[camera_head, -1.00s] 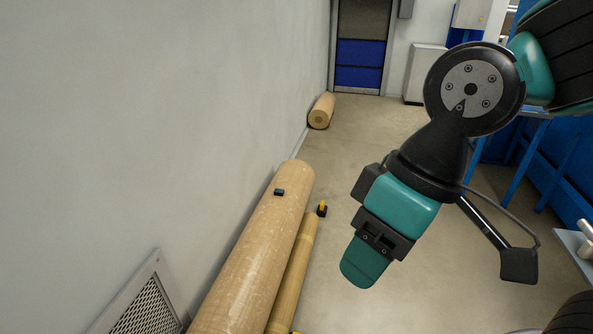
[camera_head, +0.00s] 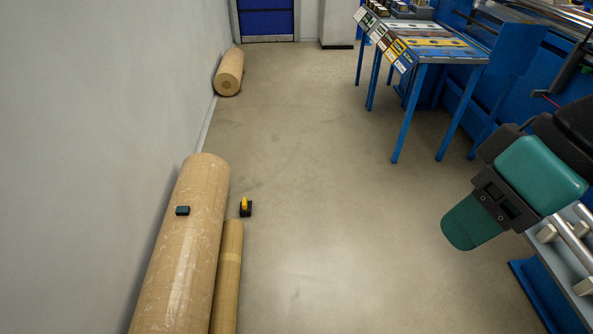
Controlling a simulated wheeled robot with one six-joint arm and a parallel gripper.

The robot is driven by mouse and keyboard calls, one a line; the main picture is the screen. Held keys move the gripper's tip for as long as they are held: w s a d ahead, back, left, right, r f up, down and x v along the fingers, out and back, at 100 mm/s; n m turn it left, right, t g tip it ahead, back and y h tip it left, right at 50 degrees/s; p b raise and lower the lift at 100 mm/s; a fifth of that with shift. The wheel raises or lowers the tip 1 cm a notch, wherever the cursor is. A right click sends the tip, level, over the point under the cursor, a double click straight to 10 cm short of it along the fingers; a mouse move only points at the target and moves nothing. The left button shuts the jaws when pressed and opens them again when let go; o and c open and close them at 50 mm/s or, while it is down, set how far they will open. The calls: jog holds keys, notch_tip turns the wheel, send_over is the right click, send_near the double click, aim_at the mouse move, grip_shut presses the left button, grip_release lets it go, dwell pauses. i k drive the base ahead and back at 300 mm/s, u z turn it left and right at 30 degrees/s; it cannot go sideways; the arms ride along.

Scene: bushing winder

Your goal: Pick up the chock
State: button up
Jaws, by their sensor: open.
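A small black chock with a yellow upper part (camera_head: 245,207) sits on the floor beside the rolls, just past the far end of the thin one. My gripper (camera_head: 471,222) is at the right of the picture, well away from the chock, with its teal finger pointing down and left. I see it mostly from one side, so the gap between its fingers is hidden. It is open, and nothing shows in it.
A large brown roll (camera_head: 184,250) lies along the left wall with a small dark block (camera_head: 183,211) on top. A thinner roll (camera_head: 228,275) lies beside it. Another roll (camera_head: 229,73) lies farther back. A blue-legged table (camera_head: 404,122) stands at right. The middle floor is clear.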

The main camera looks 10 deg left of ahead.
aim_at(245, 204)
jog(key=z, duration=0.3)
jog(key=i, duration=1.75)
jog(key=u, duration=0.5)
jog(key=i, duration=1)
jog(key=u, duration=1.4)
jog(key=i, duration=0.65)
jog(key=u, duration=0.5)
